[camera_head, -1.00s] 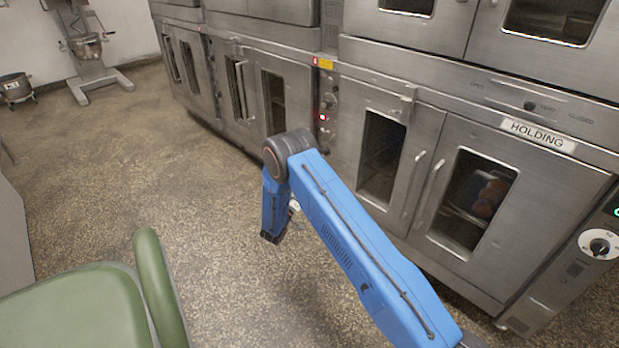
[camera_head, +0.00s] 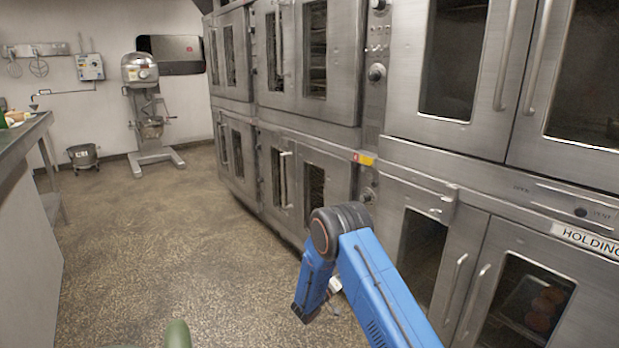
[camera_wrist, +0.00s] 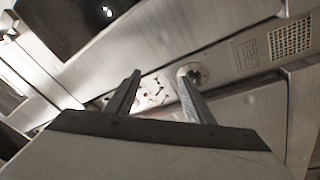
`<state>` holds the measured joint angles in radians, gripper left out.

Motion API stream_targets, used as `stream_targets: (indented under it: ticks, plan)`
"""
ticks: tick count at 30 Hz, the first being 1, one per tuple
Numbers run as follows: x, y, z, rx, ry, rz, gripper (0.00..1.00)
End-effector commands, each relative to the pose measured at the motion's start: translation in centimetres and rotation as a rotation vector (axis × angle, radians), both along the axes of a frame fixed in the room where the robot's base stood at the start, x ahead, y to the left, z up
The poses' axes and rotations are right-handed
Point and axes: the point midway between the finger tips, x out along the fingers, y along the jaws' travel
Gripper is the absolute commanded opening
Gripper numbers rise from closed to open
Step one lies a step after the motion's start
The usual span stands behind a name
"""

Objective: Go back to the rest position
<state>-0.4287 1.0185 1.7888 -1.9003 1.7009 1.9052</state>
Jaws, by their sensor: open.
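My gripper (camera_wrist: 160,97) is open and empty in the wrist view, with its two fingers apart. Behind it in that view is a blurred steel oven front with a control panel (camera_wrist: 160,88). In the head view my blue arm is bent, with its elbow up and its forearm hanging down in front of the ovens. The fingers themselves are mostly hidden there behind the arm.
Stacked steel ovens (camera_head: 300,110) line the right side, and a holding cabinet (camera_head: 525,285) is near right. A counter (camera_head: 30,140) runs along the left. A mixer (camera_head: 145,110) and a bucket (camera_head: 82,157) stand at the back.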

Motion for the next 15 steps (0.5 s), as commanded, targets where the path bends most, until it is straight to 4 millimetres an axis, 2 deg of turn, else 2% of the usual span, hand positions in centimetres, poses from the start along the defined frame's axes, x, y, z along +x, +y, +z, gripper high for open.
stream_targets:
  ticks: [1, 3, 8, 15]
  plan:
    - [-0.4, -1.2, 1.9, 0.009, 0.016, -0.041, 0.48]
    - [-1.3, -2.9, 4.0, 0.020, 0.047, -0.099, 0.48]
    - [-3.6, -6.4, 8.3, 0.058, 0.123, -0.219, 0.48]
    - [-8.2, -11.2, 14.0, 0.140, 0.242, -0.373, 0.48]
